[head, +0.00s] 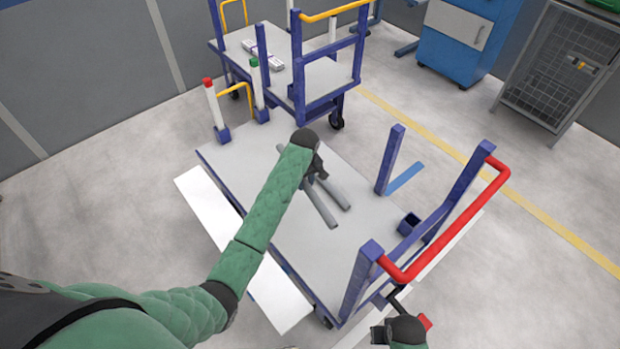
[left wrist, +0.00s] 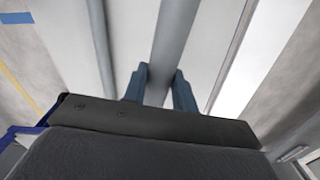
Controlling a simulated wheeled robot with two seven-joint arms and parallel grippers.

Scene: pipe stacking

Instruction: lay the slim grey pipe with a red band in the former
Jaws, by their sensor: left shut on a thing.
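My left gripper (head: 316,172) is over the middle of the grey cart deck, shut on a grey pipe (head: 321,206). In the left wrist view the same pipe (left wrist: 172,38) runs between the two fingers (left wrist: 160,88). A second grey pipe (head: 338,193) lies beside it on the right, apart from the fingers; it also shows in the left wrist view (left wrist: 101,50). No red band shows on either pipe; their far ends are hidden by my arm and hand. I cannot make out which part is the former. My right gripper (head: 379,334) is at the bottom edge, partly cut off.
The cart deck (head: 235,158) has blue posts (head: 390,160) and a red handle (head: 450,225) on the right. A second cart (head: 310,75) stands behind.

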